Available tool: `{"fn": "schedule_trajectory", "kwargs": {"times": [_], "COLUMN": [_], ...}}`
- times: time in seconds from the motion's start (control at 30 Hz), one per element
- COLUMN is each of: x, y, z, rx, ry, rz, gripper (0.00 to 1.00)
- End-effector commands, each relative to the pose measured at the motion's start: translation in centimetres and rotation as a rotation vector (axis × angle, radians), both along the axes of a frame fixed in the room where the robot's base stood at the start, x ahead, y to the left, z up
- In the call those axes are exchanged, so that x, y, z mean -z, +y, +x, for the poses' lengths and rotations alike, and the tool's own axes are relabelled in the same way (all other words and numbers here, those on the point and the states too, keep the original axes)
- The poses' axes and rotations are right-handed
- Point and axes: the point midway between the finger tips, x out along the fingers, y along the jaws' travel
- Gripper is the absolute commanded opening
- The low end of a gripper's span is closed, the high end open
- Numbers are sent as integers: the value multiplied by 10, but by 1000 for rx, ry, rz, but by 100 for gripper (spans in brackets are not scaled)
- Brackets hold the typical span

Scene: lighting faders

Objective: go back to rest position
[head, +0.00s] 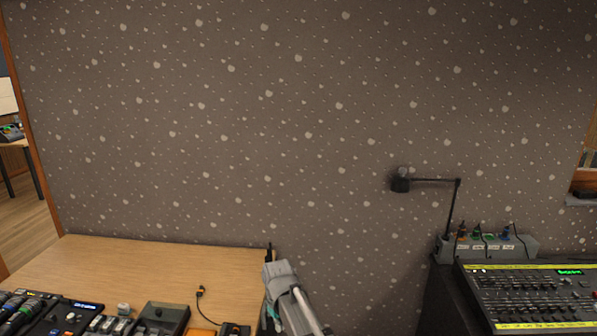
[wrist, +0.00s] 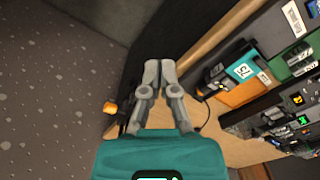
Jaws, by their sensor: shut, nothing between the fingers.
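My gripper (wrist: 160,72) shows in the wrist view with its two grey fingers together and nothing between them. In the head view, a grey part of my arm (head: 290,300) shows at the bottom centre by the table's right end. The fingers cannot be made out there. The lighting console (head: 535,300) with its rows of faders stands at the far right, apart from my arm.
The wooden table (head: 120,262) holds several devices along its front, including a dark mixer (head: 20,310). A black desk lamp (head: 400,182) reaches left from beside the console. A gap lies between the table and the console's dark stand (head: 440,300). The speckled wall is behind.

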Motion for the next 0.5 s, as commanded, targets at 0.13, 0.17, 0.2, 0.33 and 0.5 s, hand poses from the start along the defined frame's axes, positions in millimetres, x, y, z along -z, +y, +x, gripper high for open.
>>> {"fn": "schedule_trajectory", "kwargs": {"times": [0.13, 0.17, 0.2, 0.33, 0.5], "x": [-3, -4, -4, -6, -8], "y": [-57, -67, -80, -121, -170], "z": [-20, -24, -29, -47, -74], "rx": [130, 156, 189, 299, 441], "ry": [0, 0, 0, 0, 0], "rz": [0, 0, 0, 0, 0], "gripper": [0, 0, 0, 0, 0]}}
